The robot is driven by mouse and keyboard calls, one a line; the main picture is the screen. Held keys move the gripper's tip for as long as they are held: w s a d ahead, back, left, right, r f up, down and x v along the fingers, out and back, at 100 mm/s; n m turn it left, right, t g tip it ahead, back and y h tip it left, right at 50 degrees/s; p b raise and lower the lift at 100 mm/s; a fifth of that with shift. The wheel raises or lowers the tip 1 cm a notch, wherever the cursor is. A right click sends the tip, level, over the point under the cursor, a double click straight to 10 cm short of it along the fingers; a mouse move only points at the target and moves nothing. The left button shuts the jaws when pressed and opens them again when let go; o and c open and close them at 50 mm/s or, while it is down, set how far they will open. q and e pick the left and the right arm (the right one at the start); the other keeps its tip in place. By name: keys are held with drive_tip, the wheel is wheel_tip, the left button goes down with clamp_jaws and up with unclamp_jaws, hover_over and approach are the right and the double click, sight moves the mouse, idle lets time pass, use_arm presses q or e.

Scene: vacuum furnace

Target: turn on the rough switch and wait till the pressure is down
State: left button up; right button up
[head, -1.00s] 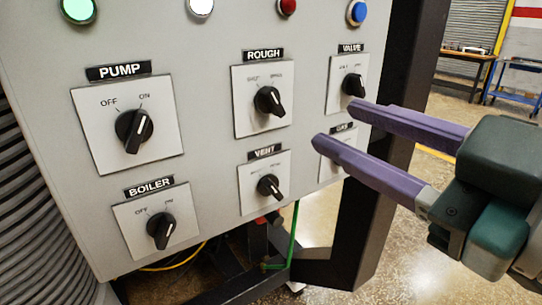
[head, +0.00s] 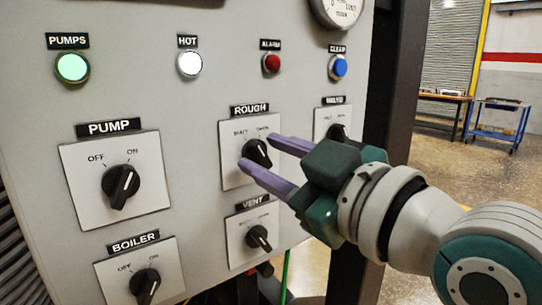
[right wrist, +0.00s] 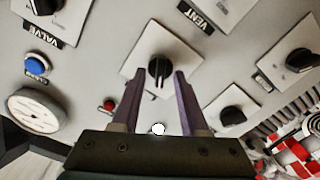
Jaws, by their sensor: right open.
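The black ROUGH switch knob (head: 256,153) sits on a square white plate under its label; its pointer is partly hidden in the head view. My right gripper (head: 257,151) is open, its two purple fingers on either side of this knob. In the right wrist view the ROUGH knob (right wrist: 159,68) shows between the fingertips (right wrist: 158,76), with a gap visible and no clear grip. A round gauge (head: 345,8) is cut off at the top of the head view; it also shows in the right wrist view (right wrist: 38,110), its reading too small to tell. My left gripper is not in view.
PUMP (head: 120,184), BOILER (head: 145,284), VENT (head: 258,238) and VALVE (head: 338,133) knobs surround the ROUGH switch. Above are a lit green PUMPS lamp (head: 72,67), a white HOT lamp (head: 190,64), a red ALARM lamp (head: 271,63) and a blue CLEAR lamp (head: 340,67).

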clamp_jaws()
idle(0.8)
drive_tip(key=shift+r+m+p, duration=0.1)
drive_tip(key=shift+m+p, duration=0.4)
drive_tip(key=shift+m, duration=0.5)
drive_tip(key=m+p, duration=0.1)
drive_tip(key=m, duration=0.2)
drive_tip(key=shift+m, duration=0.3)
drive_tip(key=m, duration=0.3)
drive_tip(key=shift+d+p, duration=0.1)
drive_tip(key=shift+p, duration=0.2)
drive_tip(key=shift+w+m, duration=0.1)
drive_tip(key=shift+m, duration=1.5)
drive_tip(key=shift+d, duration=0.1)
